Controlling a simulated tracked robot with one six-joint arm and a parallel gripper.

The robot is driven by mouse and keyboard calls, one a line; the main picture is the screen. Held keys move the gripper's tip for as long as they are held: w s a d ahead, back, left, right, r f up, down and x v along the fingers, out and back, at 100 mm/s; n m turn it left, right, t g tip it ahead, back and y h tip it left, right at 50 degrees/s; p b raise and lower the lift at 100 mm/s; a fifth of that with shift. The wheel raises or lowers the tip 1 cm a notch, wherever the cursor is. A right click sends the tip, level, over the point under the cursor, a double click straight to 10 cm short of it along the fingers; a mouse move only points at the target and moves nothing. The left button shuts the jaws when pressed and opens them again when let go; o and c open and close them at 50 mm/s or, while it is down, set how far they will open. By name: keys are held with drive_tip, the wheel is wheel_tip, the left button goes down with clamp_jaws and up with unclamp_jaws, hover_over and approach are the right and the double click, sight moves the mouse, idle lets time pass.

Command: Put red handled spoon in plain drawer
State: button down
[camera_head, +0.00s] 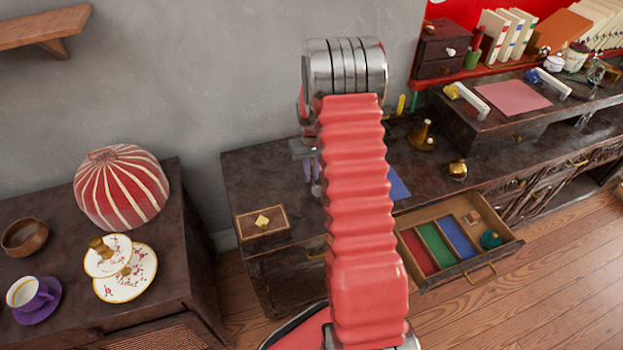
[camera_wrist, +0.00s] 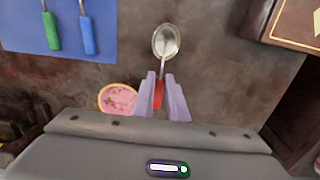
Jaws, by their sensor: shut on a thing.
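The red handled spoon (camera_wrist: 166,42) shows in the wrist view, with its silver bowl pointing up the picture and its red handle between my fingers. My gripper (camera_wrist: 161,76) is shut on it over the dark counter; whether the spoon still touches the counter I cannot tell. In the head view my gripper (camera_head: 312,172) is partly behind my arm and the spoon is hidden. An open drawer (camera_head: 497,249) is at the right, below the counter. It has red (camera_head: 417,252), green (camera_head: 437,245) and blue (camera_head: 459,237) sections and a plain wood section (camera_head: 470,207) with small items in it.
A blue mat (camera_wrist: 60,15) with a green-handled (camera_wrist: 51,32) and a blue-handled utensil (camera_wrist: 87,35) lies left of the spoon. A pink round dish (camera_wrist: 118,99) is beside my fingers. A wooden box (camera_head: 263,222) stands at the counter's left. Brass pieces (camera_head: 457,169) stand behind the drawer.

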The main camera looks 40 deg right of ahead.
sight(312, 178)
wheel_tip(312, 178, up, 7)
drive_tip(key=shift+r, duration=0.2)
idle(0.6)
drive_tip(key=w+a+r+n, duration=0.1)
drive_tip(key=a+r, duration=0.3)
drive_tip(key=a, duration=1)
drive_tip(key=a+r+n, duration=0.2)
drive_tip(key=a+r, duration=0.2)
drive_tip(key=a, duration=1)
drive_tip(key=shift+w, duration=0.35)
